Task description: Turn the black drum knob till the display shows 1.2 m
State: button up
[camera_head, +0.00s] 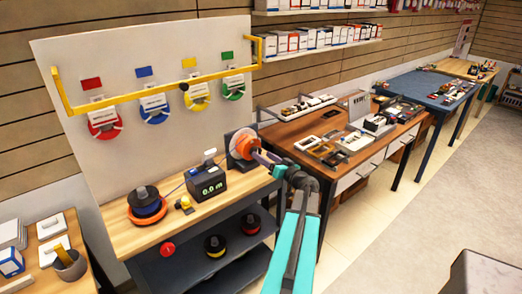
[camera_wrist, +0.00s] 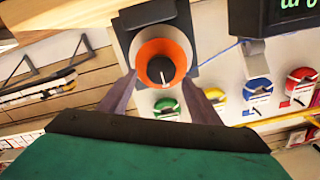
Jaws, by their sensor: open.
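The black drum knob (camera_wrist: 160,70) has a white pointer mark and sits at the centre of the orange drum face (camera_wrist: 178,47) in the wrist view. My gripper (camera_wrist: 158,82) is open, its two fingers to the left and right of the knob and apart from it. In the head view my gripper (camera_head: 262,158) reaches the orange drum (camera_head: 244,146) at the right end of the wooden bench, and the knob is hidden there. The display (camera_head: 208,188) on the black box reads 0.0 m. It is cut off at the top right in the wrist view (camera_wrist: 290,8).
A black and orange spool (camera_head: 146,203) and a small yellow item (camera_head: 184,204) stand left of the display on the bench (camera_head: 128,240). A white panel with several coloured spools and a yellow rail (camera_head: 160,88) rises behind. A brown desk (camera_head: 300,132) stands to the right.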

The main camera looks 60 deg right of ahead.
jog(key=shift+p+x, duration=0.55)
jog(key=shift+x, duration=1.2)
